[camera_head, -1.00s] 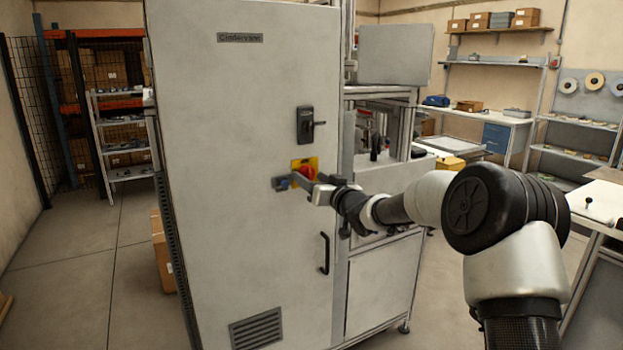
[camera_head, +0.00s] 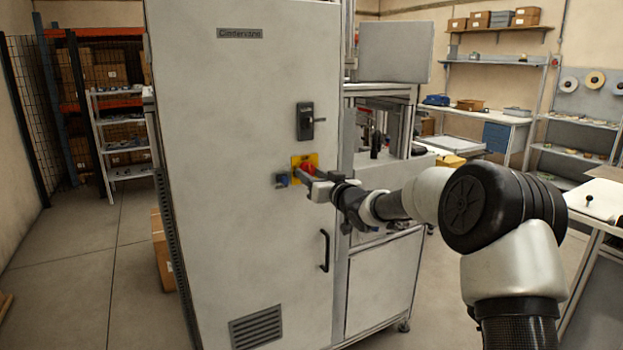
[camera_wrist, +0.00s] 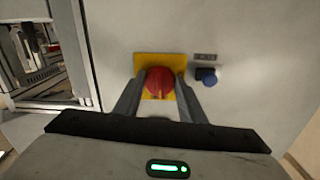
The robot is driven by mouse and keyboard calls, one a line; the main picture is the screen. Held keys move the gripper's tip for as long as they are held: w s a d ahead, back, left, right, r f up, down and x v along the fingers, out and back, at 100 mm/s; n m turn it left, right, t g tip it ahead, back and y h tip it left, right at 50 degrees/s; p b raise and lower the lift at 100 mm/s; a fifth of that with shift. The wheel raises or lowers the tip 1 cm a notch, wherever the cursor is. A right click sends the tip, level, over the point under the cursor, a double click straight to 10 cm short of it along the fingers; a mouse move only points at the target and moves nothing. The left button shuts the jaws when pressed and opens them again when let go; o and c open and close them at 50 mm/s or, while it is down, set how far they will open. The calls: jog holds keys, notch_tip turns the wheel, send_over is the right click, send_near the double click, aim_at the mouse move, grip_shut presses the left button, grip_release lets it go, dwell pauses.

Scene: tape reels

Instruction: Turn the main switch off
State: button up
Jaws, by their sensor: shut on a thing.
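The main switch is a red rotary knob (camera_wrist: 160,83) on a yellow plate (camera_wrist: 142,63), mounted on the grey cabinet door. In the head view the red knob (camera_head: 308,169) and yellow plate (camera_head: 296,161) are partly covered by my gripper (camera_head: 304,180). In the wrist view my gripper (camera_wrist: 157,95) has one finger on each side of the knob and is shut on it. The exact angle of the knob's grip is hard to tell.
A blue button (camera_wrist: 206,76) with a small label sits beside the plate, close to one finger. A black door latch (camera_head: 306,122) is above the switch and a black handle (camera_head: 324,251) below.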

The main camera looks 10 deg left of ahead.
jog(key=n+b, duration=0.9)
jog(key=n, duration=0.4)
jog(key=shift+w+d, duration=0.1)
jog(key=shift+d, duration=0.05)
jog(key=shift+r+n+b, duration=0.15)
jog(key=shift+n+b, duration=0.9)
jog(key=shift+n, duration=0.85)
jog(key=o, duration=1)
jog(key=shift+o, duration=0.2)
jog(key=shift+d, duration=0.1)
